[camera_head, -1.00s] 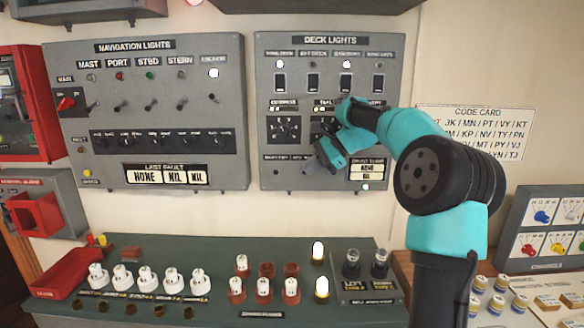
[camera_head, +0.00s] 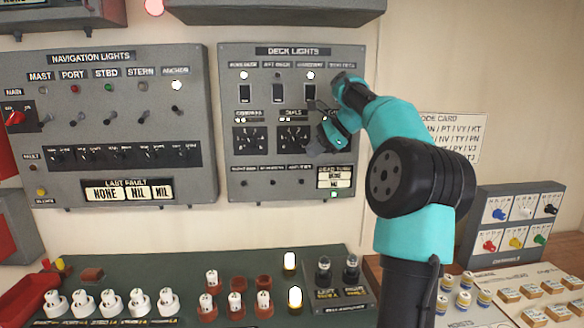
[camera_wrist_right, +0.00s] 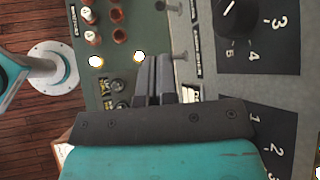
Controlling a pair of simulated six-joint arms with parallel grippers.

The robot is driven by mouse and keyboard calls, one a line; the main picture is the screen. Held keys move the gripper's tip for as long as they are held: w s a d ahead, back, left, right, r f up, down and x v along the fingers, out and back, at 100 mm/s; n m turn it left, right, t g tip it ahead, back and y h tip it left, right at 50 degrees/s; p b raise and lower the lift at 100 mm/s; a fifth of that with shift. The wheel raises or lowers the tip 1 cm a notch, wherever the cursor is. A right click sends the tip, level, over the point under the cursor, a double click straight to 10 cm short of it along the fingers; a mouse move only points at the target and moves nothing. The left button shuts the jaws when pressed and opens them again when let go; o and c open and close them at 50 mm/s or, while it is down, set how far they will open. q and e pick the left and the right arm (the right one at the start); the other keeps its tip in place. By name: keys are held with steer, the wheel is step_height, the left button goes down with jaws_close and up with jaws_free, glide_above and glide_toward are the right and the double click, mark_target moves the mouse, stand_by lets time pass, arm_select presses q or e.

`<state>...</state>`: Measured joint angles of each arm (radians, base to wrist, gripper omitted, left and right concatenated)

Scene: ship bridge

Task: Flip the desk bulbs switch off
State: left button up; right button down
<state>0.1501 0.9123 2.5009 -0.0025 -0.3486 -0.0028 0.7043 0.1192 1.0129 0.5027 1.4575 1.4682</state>
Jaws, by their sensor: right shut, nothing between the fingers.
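The grey DECK LIGHTS panel (camera_head: 228,120) is on the wall. Its bottom row has small toggles, including a left one (camera_head: 243,183), a middle one (camera_head: 272,183) and a right one (camera_head: 300,182). Their labels are too small to read, so I cannot tell which is for the desk bulbs. Two bulbs, an upper one (camera_head: 290,260) and a lower one (camera_head: 295,297), glow white on the green desk. My right gripper (camera_head: 316,146) is shut and empty in front of the panel's right part. The right wrist view shows its fingers (camera_wrist_right: 160,72) close together, near a small toggle (camera_wrist_right: 181,56). My left gripper is out of view.
Rocker switches (camera_head: 277,93) and dials (camera_head: 293,139) sit higher on the same panel. The NAVIGATION LIGHTS panel (camera_head: 110,113) is to the left. The green desk (camera_head: 225,263) below carries several white and red-brown fittings. A code card (camera_head: 455,130) hangs on the right.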

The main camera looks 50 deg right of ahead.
mark_target(273, 183)
steer(key=x, duration=1.4)
steer(key=shift+a, duration=0.15)
